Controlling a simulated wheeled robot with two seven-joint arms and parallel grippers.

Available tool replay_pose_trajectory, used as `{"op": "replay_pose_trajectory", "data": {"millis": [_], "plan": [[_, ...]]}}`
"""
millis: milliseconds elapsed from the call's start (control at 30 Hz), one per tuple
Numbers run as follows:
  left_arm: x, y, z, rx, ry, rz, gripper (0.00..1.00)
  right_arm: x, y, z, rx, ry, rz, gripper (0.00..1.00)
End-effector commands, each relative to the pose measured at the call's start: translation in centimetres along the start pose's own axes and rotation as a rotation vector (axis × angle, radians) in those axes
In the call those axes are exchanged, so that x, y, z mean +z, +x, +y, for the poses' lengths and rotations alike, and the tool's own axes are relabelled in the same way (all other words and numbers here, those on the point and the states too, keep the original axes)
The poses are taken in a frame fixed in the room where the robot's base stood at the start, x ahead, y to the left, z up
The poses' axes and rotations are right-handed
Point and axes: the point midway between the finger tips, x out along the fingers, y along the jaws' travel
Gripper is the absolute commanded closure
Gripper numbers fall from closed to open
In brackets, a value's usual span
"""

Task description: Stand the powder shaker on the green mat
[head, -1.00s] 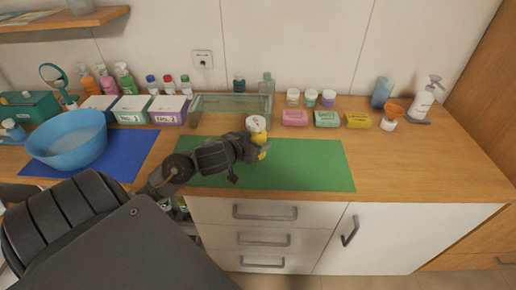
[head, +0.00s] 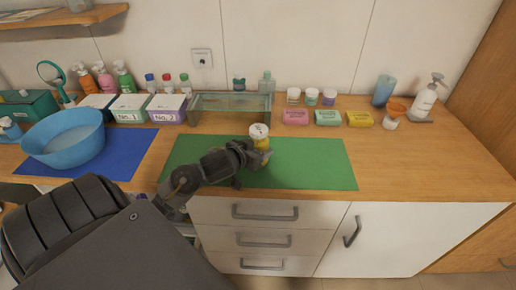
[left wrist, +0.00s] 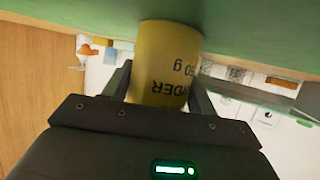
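The powder shaker (head: 261,142) is yellow with a white lid and looks upright over the upper middle of the green mat (head: 315,165). My left gripper (head: 258,152) reaches in from the left and is shut on it. In the left wrist view the shaker (left wrist: 165,65) sits between the two fingers, which press against its sides, with upside-down print showing. Its base is at or just above the mat; I cannot tell whether it touches. My right gripper is not in view.
A glass shelf stand (head: 230,104) stands just behind the mat. Soap bars (head: 296,117) and jars line the back right. A blue bowl (head: 65,140) on a blue mat (head: 130,160) is at the left. The mat's right half is clear.

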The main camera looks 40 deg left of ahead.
Motion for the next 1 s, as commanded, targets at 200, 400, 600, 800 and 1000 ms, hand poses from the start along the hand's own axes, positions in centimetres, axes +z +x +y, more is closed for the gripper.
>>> {"op": "replay_pose_trajectory", "data": {"millis": [200,400,600,800,1000], "plan": [[0.0,0.0,0.0,0.000,0.000,0.000,0.22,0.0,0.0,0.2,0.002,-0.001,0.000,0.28],[-0.1,0.0,0.0,0.000,0.000,0.000,0.22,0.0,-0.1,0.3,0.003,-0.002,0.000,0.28],[-0.4,-1.6,0.0,-0.001,0.002,-0.001,0.22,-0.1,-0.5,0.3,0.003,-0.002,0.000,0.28],[-0.4,-6.0,0.0,0.001,0.005,-0.002,0.22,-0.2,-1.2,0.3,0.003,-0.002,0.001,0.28],[-0.7,-10.1,0.1,0.003,-0.004,-0.005,0.22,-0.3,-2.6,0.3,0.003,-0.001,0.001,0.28]]}}
